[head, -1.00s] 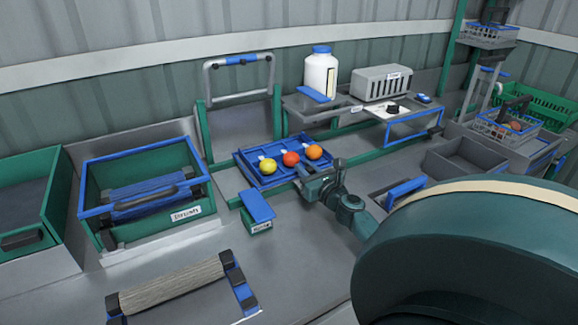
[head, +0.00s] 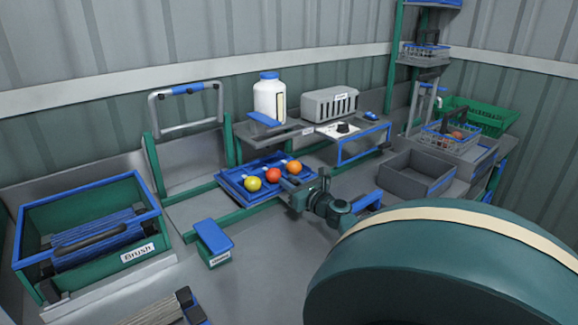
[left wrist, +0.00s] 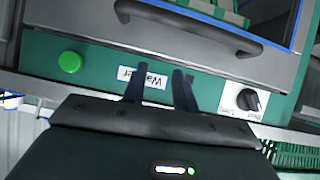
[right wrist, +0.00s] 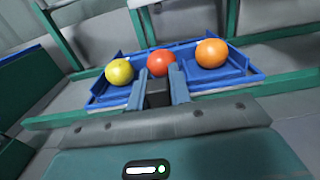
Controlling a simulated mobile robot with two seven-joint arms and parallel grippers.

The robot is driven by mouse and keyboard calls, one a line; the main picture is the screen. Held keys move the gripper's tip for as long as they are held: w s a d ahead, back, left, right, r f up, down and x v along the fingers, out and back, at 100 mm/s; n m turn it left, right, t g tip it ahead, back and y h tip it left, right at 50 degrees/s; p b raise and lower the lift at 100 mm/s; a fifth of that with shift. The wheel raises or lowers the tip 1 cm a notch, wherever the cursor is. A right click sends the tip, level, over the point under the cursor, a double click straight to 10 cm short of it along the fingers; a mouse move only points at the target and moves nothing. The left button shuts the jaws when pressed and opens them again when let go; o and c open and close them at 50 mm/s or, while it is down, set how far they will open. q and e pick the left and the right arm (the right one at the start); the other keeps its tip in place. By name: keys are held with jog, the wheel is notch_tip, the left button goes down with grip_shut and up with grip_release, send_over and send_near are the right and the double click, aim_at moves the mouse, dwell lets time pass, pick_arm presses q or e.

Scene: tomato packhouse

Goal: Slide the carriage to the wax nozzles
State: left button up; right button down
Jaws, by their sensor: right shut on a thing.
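The carriage (head: 228,181) is a blue tray on green rails, carrying a yellow, a red and an orange tomato. It also shows in the right wrist view (right wrist: 105,98). My right gripper (head: 322,182) is at its near side; in the right wrist view my fingers (right wrist: 160,82) are shut on the carriage's front, below the red tomato. The wax nozzles cannot be made out; a grey shelf (head: 290,131) with a white bottle (head: 269,103) stands just behind and right of the carriage. My left gripper (left wrist: 158,80) is open and empty before a green panel with a "Water" label.
A blue-topped green box (head: 213,238) stands by the near rail at left. A green "Brush" bin (head: 95,270) is further left. A grey vented box (head: 330,104) sits on the shelf. Grey open bins (head: 415,178) stand at right. The rails right of the carriage look clear.

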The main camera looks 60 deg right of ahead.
jog(key=c, duration=1.3)
grip_release()
jog(key=v, duration=1.3)
jog(key=shift+s, duration=0.1)
